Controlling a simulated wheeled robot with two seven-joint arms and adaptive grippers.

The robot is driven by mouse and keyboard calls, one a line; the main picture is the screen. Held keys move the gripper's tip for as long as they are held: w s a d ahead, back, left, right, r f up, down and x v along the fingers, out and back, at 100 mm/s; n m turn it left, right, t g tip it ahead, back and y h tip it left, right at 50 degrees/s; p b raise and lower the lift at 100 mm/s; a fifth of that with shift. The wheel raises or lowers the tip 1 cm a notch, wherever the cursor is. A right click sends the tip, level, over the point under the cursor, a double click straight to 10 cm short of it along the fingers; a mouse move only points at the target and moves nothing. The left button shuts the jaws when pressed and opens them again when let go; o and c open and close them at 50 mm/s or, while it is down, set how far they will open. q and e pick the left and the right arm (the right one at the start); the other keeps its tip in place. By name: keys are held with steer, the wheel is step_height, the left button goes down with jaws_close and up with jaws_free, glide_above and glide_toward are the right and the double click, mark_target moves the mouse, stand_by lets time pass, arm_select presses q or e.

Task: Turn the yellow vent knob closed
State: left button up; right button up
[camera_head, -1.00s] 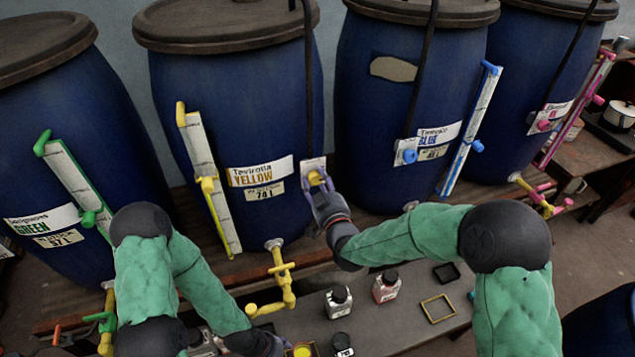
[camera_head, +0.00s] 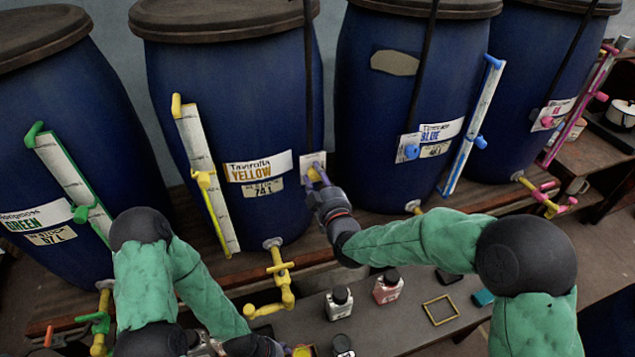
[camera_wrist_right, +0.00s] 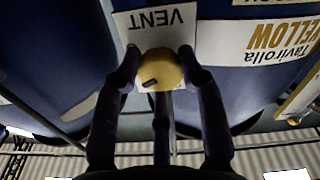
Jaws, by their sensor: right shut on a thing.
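The yellow vent knob (camera_wrist_right: 160,70) sits on a white plate marked VENT (camera_wrist_right: 155,22), shown upside down in the right wrist view. A dark pointer mark shows on the knob's face. In the head view the knob (camera_head: 314,174) is mostly covered by my gripper, on the front of the blue vat labelled YELLOW (camera_head: 235,110). My right gripper (camera_wrist_right: 162,72) is shut on the knob, its dark fingers around both sides and below; it also shows in the head view (camera_head: 320,181). My left gripper (camera_head: 268,347) is low at the bottom edge, its fingers partly cut off.
A yellow tap (camera_head: 281,280) and a sight gauge (camera_head: 205,175) are left of the knob. Other vats stand either side. The bench (camera_head: 385,325) below holds two small bottles, a yellow square frame (camera_head: 440,309) and a dark jar (camera_head: 342,345).

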steer(key=n, duration=0.1)
steer(key=n+b, duration=0.1)
steer(key=shift+f+n, duration=0.4)
steer(key=n+b, duration=0.1)
steer(key=n, duration=0.2)
steer(key=shift+n, duration=0.3)
steer(key=n, duration=0.2)
steer(key=shift+n, duration=0.3)
steer(key=shift+r+n, duration=0.1)
steer(key=shift+n, duration=1.8)
steer(key=shift+d, duration=0.1)
steer(key=o, duration=1.1)
steer(key=shift+o, duration=0.2)
steer(key=shift+d+r, duration=0.1)
steer(key=shift+r, duration=0.05)
steer(key=shift+r, duration=0.1)
